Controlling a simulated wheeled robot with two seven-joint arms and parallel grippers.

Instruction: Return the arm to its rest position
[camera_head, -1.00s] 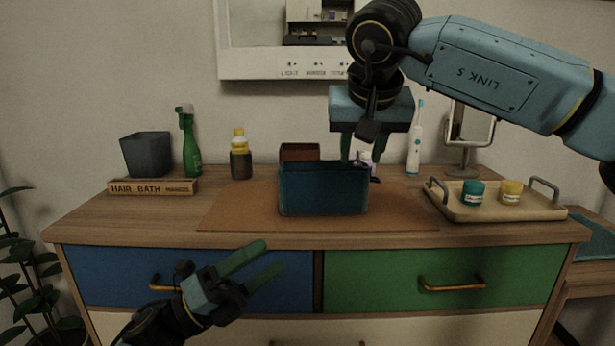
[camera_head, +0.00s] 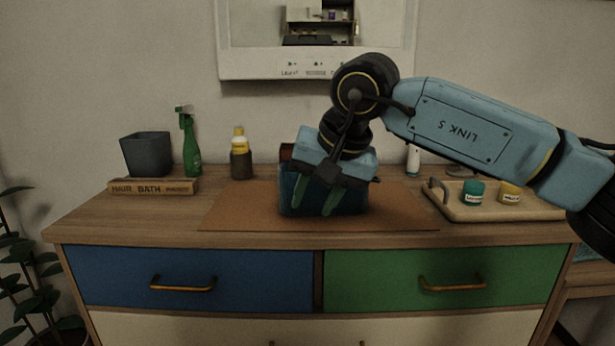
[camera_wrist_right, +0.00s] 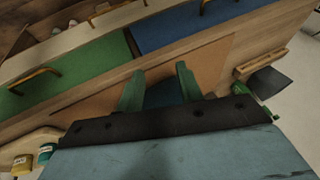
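My right gripper (camera_head: 312,212) hangs in front of the blue basin (camera_head: 352,206) in the head view, its two green fingers apart and pointing down. The gripper covers much of the basin, which stands on the brown mat (camera_head: 240,212). In the right wrist view the fingers (camera_wrist_right: 158,78) are apart, with part of the dark blue basin (camera_wrist_right: 165,96) showing beyond and between them. Nothing shows in their grip; whether they touch the basin I cannot tell. My left gripper is out of view.
A yellow-capped bottle (camera_head: 240,160) is behind the mat. A tray (camera_head: 455,210) with two jars is at right. The mat's left side is clear.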

